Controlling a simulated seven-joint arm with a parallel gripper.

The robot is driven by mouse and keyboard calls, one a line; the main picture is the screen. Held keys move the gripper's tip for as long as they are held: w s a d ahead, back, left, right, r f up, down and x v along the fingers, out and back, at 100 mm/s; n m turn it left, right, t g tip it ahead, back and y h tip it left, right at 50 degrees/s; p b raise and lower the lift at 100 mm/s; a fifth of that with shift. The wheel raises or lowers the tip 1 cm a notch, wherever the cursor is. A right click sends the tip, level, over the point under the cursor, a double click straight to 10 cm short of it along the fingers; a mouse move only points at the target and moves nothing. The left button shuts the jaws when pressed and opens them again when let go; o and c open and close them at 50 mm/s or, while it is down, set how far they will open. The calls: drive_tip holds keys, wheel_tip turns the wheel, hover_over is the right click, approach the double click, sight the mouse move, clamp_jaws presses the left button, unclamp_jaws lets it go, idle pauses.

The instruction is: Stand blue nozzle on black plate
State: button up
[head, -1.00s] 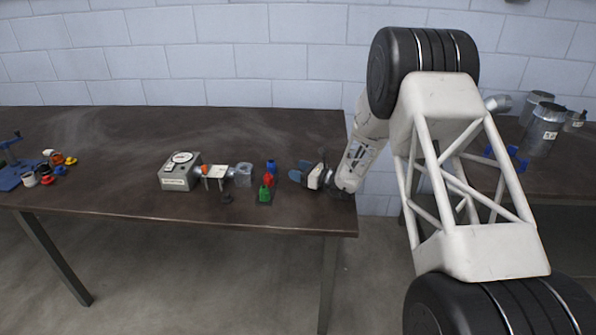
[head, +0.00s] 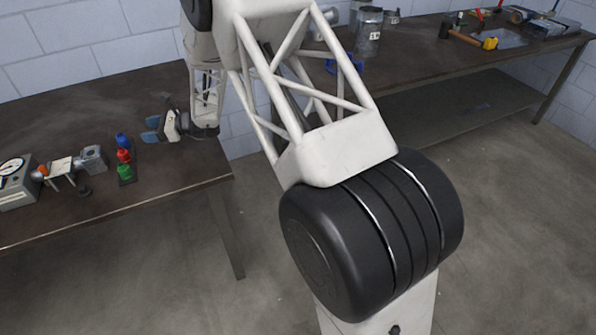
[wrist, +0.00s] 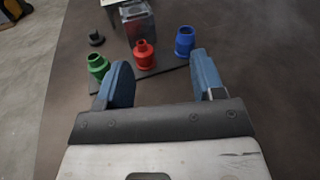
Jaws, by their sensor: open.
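The blue nozzle (head: 122,140) stands upright at the back of a row with a red nozzle (head: 123,156) and a green nozzle (head: 126,173). In the wrist view, the blue nozzle (wrist: 185,42) is at the far right end of the thin black plate (wrist: 162,71); I cannot tell whether its base rests on the plate. The red nozzle (wrist: 144,56) and green nozzle (wrist: 98,67) stand along the plate. My gripper (head: 151,129) is open and empty, its blue fingers pointing at the row from the right, apart from the blue nozzle. In the wrist view, its fingers (wrist: 160,62) spread before the nozzles.
A grey gauge box (head: 14,186) and a metal fixture (head: 62,172) stand left of the nozzles, with a small black knob-like part (head: 84,190) nearby. The brown tabletop (head: 165,172) is clear in front of my gripper. A second bench (head: 420,62) holds cans and tools.

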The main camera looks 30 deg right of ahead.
drive_tip(key=s+d+r+n+g+h, duration=0.2)
drive_tip(key=s+d+r+n, duration=0.15)
drive_tip(key=s+r, duration=0.4)
drive_tip(key=s+d+r+n+g+h, duration=0.2)
drive_tip(key=s+r+n, duration=0.2)
drive_tip(key=s, duration=0.6)
drive_tip(key=s+d+r+n+g+h, duration=0.1)
drive_tip(key=s+d+r+n+h, duration=0.2)
drive_tip(key=s+r, duration=0.45)
drive_tip(key=s+d+n+h, duration=0.3)
drive_tip(key=s+d, duration=0.2)
drive_tip(key=s, duration=0.5)
drive_tip(key=s+d+n+t+h, duration=0.1)
drive_tip(key=s+d+n+h, duration=0.2)
drive_tip(key=s+d, duration=0.3)
drive_tip(key=s+d+r+n+t+h, duration=0.1)
drive_tip(key=s+d+n+h, duration=0.2)
drive_tip(key=s, duration=1.2)
drive_tip(key=d, duration=0.3)
drive_tip(key=shift+s+n+h, duration=0.15)
drive_tip(key=shift+n+h, duration=0.15)
drive_tip(key=shift+n, duration=0.05)
